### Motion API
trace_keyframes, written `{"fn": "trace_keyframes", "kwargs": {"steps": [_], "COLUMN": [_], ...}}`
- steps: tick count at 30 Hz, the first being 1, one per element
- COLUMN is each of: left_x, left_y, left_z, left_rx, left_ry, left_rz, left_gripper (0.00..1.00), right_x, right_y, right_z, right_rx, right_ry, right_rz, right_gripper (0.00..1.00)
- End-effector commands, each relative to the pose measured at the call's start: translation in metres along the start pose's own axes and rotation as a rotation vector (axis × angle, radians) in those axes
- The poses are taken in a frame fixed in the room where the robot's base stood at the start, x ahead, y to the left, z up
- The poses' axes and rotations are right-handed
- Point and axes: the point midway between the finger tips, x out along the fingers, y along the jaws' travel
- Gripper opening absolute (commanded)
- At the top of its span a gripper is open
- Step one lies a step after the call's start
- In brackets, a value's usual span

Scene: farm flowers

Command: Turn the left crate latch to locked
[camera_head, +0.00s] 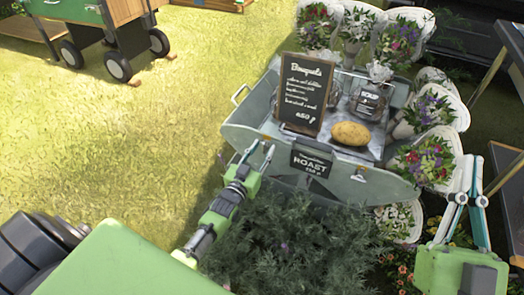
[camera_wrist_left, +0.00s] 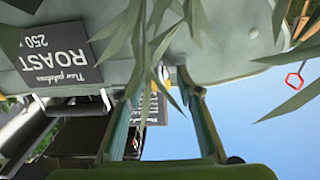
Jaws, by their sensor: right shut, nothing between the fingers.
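The grey metal crate (camera_head: 240,137) has a black "ROAST" sign (camera_head: 311,163) on its front panel. A small orange-brown piece, likely the right latch (camera_head: 360,173), shows on that panel right of the sign. My left gripper (camera_head: 261,147) is open at the panel's left part, left of the sign. The left latch is not clear in the head view. In the left wrist view, a small yellow piece (camera_wrist_left: 182,80) shows near the fingertips, partly behind leaves; I cannot tell if it is the latch or how it is turned. My right gripper (camera_head: 472,161) is shut and empty, at the right.
A bushy green plant (camera_head: 290,245) stands below the crate's front, and leaves cross the left wrist view. Open grass (camera_head: 130,150) lies left.

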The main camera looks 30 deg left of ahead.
Motion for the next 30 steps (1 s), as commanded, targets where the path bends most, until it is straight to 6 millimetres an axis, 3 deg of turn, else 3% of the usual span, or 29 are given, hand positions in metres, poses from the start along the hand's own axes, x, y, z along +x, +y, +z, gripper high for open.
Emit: {"fn": "trace_keyframes", "kwargs": {"steps": [2, 6, 17, 30], "left_x": [0.0, 0.0, -0.001, -0.001], "left_y": [0.0, 0.0, 0.0, 0.002], "left_z": [0.0, 0.0, 0.0, -0.001], "left_rx": [0.0, 0.0, 0.028, 0.317], "left_ry": [0.0, 0.0, 0.0, -0.001], "left_rz": [0.0, 0.0, 0.0, 0.0], "left_gripper": [0.33, 0.0, 0.0, 0.0], "right_x": [0.0, 0.0, 0.001, -0.011], "right_y": [0.0, 0.0, 0.0, 0.009], "right_z": [0.0, 0.0, 0.004, 0.064], "right_rx": [0.0, 0.0, 0.0, -0.013], "right_ry": [-0.001, -0.001, -0.022, -0.319], "right_rz": [0.0, 0.0, 0.0, 0.016], "right_gripper": [0.0, 0.0, 0.0, 0.0]}}
